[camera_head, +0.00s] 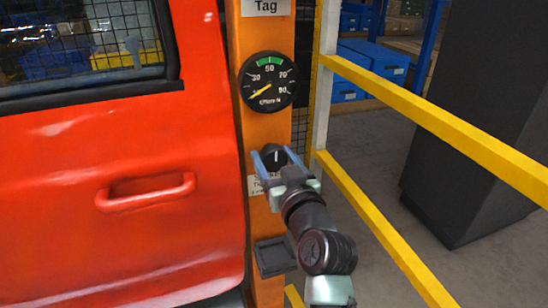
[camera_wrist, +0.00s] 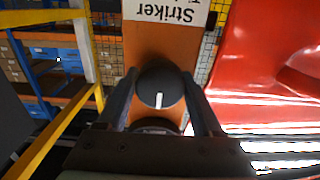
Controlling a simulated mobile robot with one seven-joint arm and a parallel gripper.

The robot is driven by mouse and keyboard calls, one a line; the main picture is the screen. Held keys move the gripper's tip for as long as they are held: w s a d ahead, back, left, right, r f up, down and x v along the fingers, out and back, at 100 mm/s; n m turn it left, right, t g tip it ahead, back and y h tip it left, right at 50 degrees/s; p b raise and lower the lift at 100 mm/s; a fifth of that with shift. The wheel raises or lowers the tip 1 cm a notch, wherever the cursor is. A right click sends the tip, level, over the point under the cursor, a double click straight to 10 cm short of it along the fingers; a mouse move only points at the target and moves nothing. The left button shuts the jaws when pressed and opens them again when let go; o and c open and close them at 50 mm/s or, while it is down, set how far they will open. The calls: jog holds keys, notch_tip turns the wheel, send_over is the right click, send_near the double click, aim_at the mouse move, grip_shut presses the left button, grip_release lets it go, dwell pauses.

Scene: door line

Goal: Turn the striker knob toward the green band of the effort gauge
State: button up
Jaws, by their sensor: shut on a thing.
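The striker knob (camera_wrist: 158,88) is round and black with a white pointer line. It is on an orange post (camera_head: 267,128), and the line points about straight up in the head view. My gripper (camera_head: 271,156) is shut on the knob, one finger on each side, as the wrist view (camera_wrist: 160,100) also shows. The effort gauge (camera_head: 267,81) is above the knob on the same post. Its face is black, its green band (camera_head: 269,61) is at the top near 50, and its yellow needle points to the lower left, near the low end of the scale.
A red door (camera_head: 120,235) with a handle (camera_head: 146,191) stands close on the left. Yellow rails (camera_head: 440,119) run along the right, with a dark cabinet (camera_head: 480,120) behind them. A small dark tray (camera_head: 272,257) sits low on the post.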

jog(key=shift+m, duration=0.3)
jog(key=m+p, duration=0.3)
jog(key=m, duration=0.2)
jog(key=shift+r, duration=0.1)
jog(key=m+p, duration=0.2)
jog(key=m, duration=0.4)
jog(key=shift+p, duration=0.3)
jog(key=o, duration=1.3)
jog(key=shift+o, duration=0.2)
jog(key=shift+s, duration=0.1)
jog(key=v, duration=1.3)
jog(key=shift+p, duration=0.3)
